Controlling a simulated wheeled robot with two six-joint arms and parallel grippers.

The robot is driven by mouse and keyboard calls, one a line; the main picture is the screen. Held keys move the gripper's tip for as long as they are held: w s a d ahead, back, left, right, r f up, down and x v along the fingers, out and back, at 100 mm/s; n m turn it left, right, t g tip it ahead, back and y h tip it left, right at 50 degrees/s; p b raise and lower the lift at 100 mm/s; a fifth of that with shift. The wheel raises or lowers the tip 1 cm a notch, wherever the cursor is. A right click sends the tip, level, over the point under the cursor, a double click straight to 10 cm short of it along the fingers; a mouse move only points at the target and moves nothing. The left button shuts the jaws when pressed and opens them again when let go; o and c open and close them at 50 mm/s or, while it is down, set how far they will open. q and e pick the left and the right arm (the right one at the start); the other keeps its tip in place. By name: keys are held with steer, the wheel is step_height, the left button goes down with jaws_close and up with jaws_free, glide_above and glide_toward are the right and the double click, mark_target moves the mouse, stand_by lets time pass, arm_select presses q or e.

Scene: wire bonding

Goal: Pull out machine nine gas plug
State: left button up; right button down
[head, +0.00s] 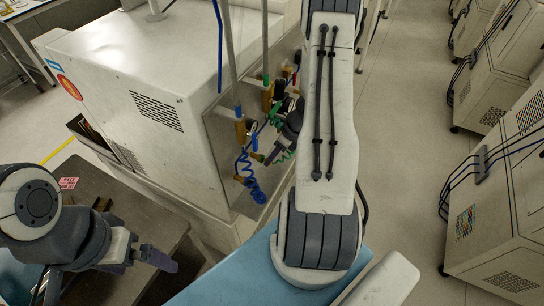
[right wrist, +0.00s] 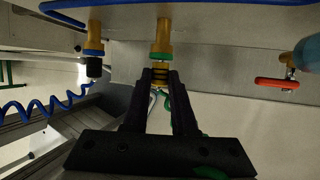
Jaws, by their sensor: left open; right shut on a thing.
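The white machine (head: 140,80) stands at the upper left, with brass gas fittings and hoses on its side panel. In the right wrist view, a brass fitting with a green ring (right wrist: 161,57) hangs at the centre, with the ribbed brass gas plug (right wrist: 160,80) below it. My right gripper (right wrist: 160,88) is shut on this plug, one finger on each side. The plug appears in line with the fitting; I cannot tell whether they touch. In the head view my arm partly hides the right gripper. My left gripper (head: 160,260) is open and empty, away from the fittings.
Beside the held plug is a blue-ringed fitting (right wrist: 94,45) with a black plug and a coiled blue hose (right wrist: 40,110). A red-handled valve (right wrist: 277,83) is on the right. A brown table (head: 95,185) lies at the left. More machines (head: 500,210) line the right; the floor between is clear.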

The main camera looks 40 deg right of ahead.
steer(key=shift+s+d, duration=0.35)
steer(key=shift+s, duration=0.55)
steer(key=shift+s+d, duration=0.35)
steer(key=shift+s, duration=0.5)
